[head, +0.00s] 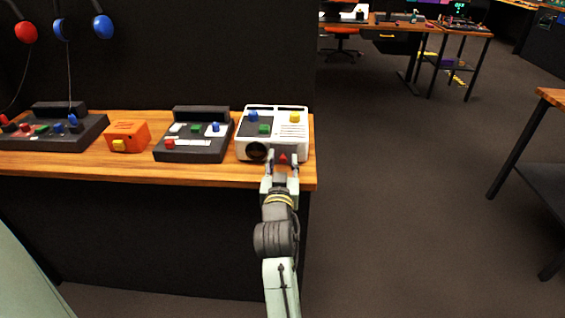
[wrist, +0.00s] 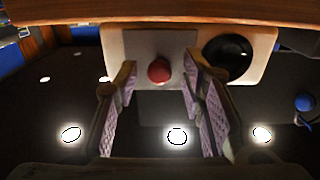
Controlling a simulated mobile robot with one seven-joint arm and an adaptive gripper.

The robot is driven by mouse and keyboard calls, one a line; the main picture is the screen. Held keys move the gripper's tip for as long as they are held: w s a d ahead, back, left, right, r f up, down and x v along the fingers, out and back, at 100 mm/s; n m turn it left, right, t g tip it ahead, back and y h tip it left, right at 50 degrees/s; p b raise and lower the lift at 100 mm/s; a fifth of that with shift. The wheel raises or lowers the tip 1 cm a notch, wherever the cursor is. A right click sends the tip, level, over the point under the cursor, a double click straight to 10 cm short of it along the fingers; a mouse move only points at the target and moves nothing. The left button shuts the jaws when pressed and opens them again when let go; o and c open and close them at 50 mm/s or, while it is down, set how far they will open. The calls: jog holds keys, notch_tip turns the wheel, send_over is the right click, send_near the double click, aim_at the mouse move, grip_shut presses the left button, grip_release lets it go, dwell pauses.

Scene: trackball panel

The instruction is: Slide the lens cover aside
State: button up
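The white panel box (head: 245,139) stands at the right end of the wooden table. Its front face has a black round lens (head: 257,151), dark and uncovered, which also shows in the wrist view (wrist: 227,57). Beside the lens is a pale grey cover plate (wrist: 135,45) with a red knob (wrist: 159,70); the knob also shows in the head view (head: 283,159). My gripper (head: 282,160) is open in front of the face. In the wrist view its two fingertips (wrist: 160,68) lie on either side of the red knob, with gaps visible.
The box's top has blue (head: 253,116), green (head: 264,129) and yellow (head: 295,117) controls. A dark control panel (head: 192,152) and an orange box (head: 127,133) stand to the left on the wooden table (head: 200,174). A dark partition rises behind.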

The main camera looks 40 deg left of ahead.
jog(key=shift+s, duration=0.1)
jog(key=v, duration=0.7)
jog(key=shift+s+d, duration=0.1)
jog(key=shift+s, duration=0.05)
